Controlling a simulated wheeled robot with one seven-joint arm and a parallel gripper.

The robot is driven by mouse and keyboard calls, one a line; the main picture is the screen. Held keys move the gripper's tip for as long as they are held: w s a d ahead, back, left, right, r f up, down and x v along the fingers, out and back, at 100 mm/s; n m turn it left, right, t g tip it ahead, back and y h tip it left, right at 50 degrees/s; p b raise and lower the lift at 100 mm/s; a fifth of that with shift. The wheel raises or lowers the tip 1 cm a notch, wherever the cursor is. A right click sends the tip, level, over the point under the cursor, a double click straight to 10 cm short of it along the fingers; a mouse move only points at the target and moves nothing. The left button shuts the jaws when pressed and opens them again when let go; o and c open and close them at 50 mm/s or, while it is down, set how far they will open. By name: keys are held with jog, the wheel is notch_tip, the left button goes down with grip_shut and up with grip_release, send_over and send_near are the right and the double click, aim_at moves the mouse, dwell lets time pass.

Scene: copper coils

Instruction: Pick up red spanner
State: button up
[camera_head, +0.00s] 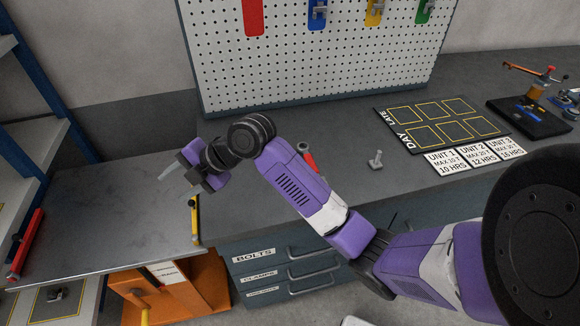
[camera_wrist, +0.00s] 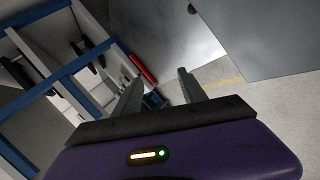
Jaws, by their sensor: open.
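A red-handled tool (camera_head: 307,157), possibly the red spanner, lies on the grey bench in the head view. My forearm partly hides it, so I cannot tell its full shape. My gripper (camera_head: 178,182) is open and empty, well to the left of that tool and above the lower metal table. In the wrist view, my gripper (camera_wrist: 158,84) has nothing between its fingers, and I cannot make out a spanner there.
A pegboard (camera_head: 330,75) with a red panel and blue, yellow and green tool holders stands behind the bench (camera_head: 340,135). A small grey part (camera_head: 375,160) sits on the bench. A red bar (camera_head: 25,245) edges the metal table (camera_head: 110,215). Blue-framed shelves stand left.

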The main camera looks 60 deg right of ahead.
aim_at(312, 163)
jog(key=s+d+n+g, duration=0.1)
jog(key=s+d, duration=0.1)
jog(key=d, duration=0.3)
jog(key=s+d+f+n+g+h, duration=0.1)
jog(key=s+d+g, duration=0.1)
jog(key=d, duration=0.3)
jog(key=s+d+n+g+h, duration=0.1)
jog(key=s+d+n, duration=0.1)
jog(key=s+d, duration=0.2)
jog(key=shift+s+d+f+b, duration=0.1)
jog(key=shift+d+f+b, duration=0.25)
jog(key=shift+d, duration=0.35)
jog(key=s+d+n+g, duration=0.1)
jog(key=s+d+g, duration=0.1)
jog(key=s+d, duration=0.2)
jog(key=s+d+n+g+h, duration=0.1)
jog(key=s+d, duration=0.4)
jog(key=s, duration=0.1)
jog(key=s+d+r+g+h, duration=0.1)
jog(key=s+d+g, duration=0.1)
jog(key=s+d, duration=0.2)
jog(key=shift+s+d+n+g, duration=0.15)
jog(key=shift+s+n+g, duration=0.15)
jog(key=shift+s+n, duration=0.15)
jog(key=f, duration=0.7)
jog(key=shift+w+a+f+p, duration=0.2)
jog(key=shift+w+a+p, duration=0.05)
jog(key=shift+w+p, duration=0.1)
jog(key=shift+c, duration=0.2)
grip_shut()
